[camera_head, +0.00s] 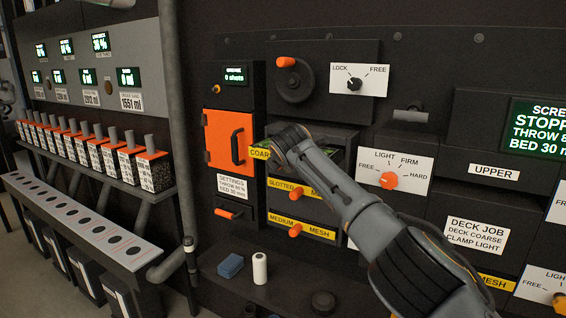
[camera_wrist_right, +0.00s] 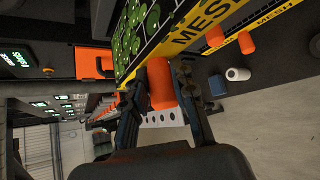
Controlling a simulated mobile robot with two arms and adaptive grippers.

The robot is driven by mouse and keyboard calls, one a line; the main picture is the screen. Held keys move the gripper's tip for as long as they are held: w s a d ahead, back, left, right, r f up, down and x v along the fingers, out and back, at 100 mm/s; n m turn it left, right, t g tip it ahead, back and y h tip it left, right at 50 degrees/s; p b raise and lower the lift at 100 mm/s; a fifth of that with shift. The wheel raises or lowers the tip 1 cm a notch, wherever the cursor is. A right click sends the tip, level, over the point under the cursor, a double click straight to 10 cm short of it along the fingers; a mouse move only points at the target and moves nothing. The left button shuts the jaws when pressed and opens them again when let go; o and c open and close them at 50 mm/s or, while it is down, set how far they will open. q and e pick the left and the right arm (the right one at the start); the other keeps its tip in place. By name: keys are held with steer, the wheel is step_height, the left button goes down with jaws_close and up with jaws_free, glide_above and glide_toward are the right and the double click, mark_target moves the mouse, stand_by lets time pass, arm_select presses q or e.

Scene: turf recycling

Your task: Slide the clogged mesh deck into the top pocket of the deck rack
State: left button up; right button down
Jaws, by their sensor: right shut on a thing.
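The clogged mesh deck shows in the right wrist view (camera_wrist_right: 130,38) as a dark mesh with several green clumps, edged by a yellow MESH strip (camera_wrist_right: 203,28) with an orange handle (camera_wrist_right: 160,84). My right gripper (camera_wrist_right: 160,98) is shut on that handle. In the head view my right gripper (camera_head: 287,140) is at the top of the deck rack (camera_head: 345,137) and hides most of the deck front. The yellow COARSE label (camera_head: 259,153) peeks out to its left. How deep the deck sits in the top pocket cannot be told. My left gripper is not in view.
Below are the slotted mesh deck (camera_head: 284,190) and medium mesh deck (camera_head: 284,223), with orange handles. An orange door (camera_head: 220,140) stands left of the rack. A blue block (camera_head: 230,265) and a white cylinder (camera_head: 260,268) stand on the ledge below.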

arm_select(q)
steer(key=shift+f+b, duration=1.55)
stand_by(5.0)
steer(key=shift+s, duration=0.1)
